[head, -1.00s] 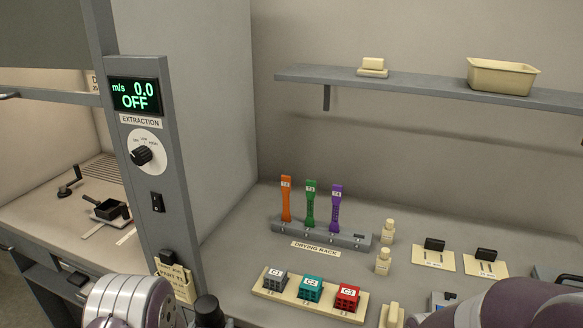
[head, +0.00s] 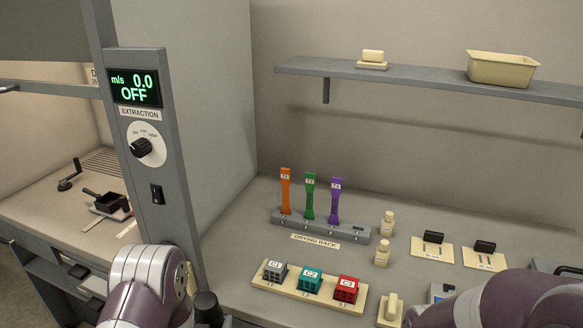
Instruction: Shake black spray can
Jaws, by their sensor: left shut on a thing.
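The black spray can (head: 208,306) shows only as a dark rounded top at the bottom edge of the head view, just right of my left forearm. My left gripper (head: 221,321) is shut on the can, mostly cut off by the bottom edge, so its fingers are hardly seen. The can's lower body is out of view, and I cannot tell its full tilt. My right arm comes in at the bottom right, but its gripper is not in view.
A drying rack (head: 322,229) holds orange, green and purple specimens. In front stand grey, teal and red lattice blocks on a tray (head: 262,284). Two small bottles (head: 382,253) stand to the right. The extraction panel (head: 135,91) reads 0.0, OFF. A shelf (head: 430,80) hangs above.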

